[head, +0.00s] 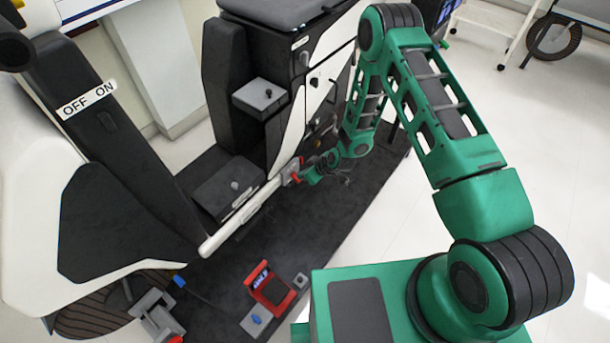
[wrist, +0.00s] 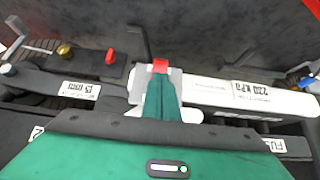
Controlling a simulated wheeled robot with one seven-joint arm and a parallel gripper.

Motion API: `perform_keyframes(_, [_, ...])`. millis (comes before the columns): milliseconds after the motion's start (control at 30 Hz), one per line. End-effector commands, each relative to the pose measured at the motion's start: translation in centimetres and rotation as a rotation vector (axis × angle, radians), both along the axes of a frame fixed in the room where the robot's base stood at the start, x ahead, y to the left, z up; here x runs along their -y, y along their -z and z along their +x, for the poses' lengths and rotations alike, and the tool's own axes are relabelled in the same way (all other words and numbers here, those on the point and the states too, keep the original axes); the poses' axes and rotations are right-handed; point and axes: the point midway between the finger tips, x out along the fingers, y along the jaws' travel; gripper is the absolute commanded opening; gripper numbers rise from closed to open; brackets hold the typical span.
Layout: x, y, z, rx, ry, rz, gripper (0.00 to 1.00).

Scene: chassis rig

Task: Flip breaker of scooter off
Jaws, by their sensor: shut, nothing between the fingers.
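The scooter (head: 120,215) has a white and black body on the left and middle of the head view. A grey block with a red lever (head: 293,171) is mounted low along the scooter's white side rail. My gripper (head: 306,178) is at this block. In the wrist view its shut green fingers (wrist: 160,95) overlap the block, right below the red lever tip (wrist: 160,66). I cannot tell whether they touch, or which way the lever is set.
In the wrist view a red knob (wrist: 110,56) and a brass fitting (wrist: 64,50) stand left of the block; a FUS label (wrist: 274,145) shows at right. A red-framed device (head: 269,289) lies on the dark mat (head: 215,283).

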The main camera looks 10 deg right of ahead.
Motion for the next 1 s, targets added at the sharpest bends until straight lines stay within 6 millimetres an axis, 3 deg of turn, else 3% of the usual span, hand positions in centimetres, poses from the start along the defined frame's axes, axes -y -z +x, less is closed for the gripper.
perform_keyframes(667, [-0.7,-0.7,0.7,-0.001,0.0,-0.001,0.0])
perform_keyframes(1000, [0.7,-4.8,-0.6,-0.002,-0.003,-0.002,0.0])
